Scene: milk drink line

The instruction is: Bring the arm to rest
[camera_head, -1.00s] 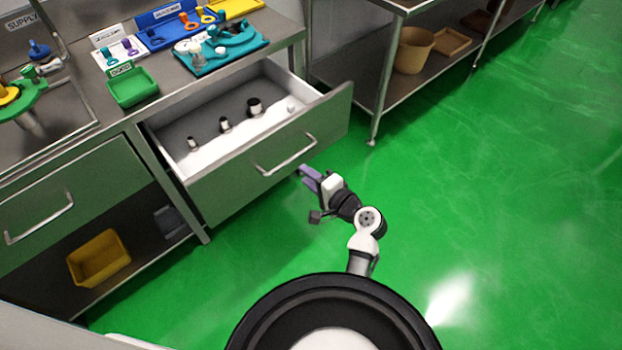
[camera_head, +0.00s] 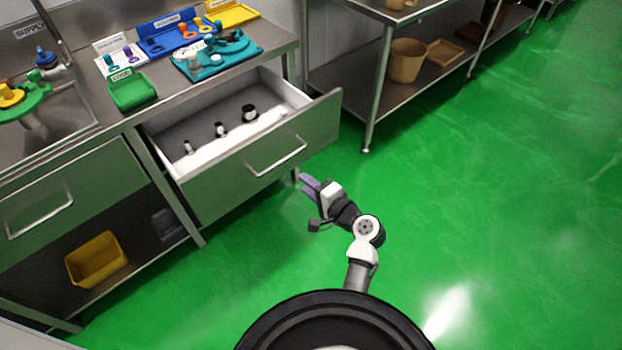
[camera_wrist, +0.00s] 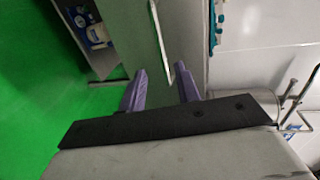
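My gripper (camera_head: 310,184) is held out over the green floor, just in front of the open drawer's front panel and below its handle. In the wrist view its two purple fingers (camera_wrist: 160,88) stand apart with nothing between them. My arm is bent.
The counter carries a green tray (camera_head: 133,92), a teal tray (camera_head: 240,62) and a blue tray (camera_head: 160,45). A yellow bin (camera_head: 95,260) sits on the lower shelf. A rack at the back holds a tan bucket (camera_head: 406,62). The green floor (camera_head: 500,200) to the right is clear.

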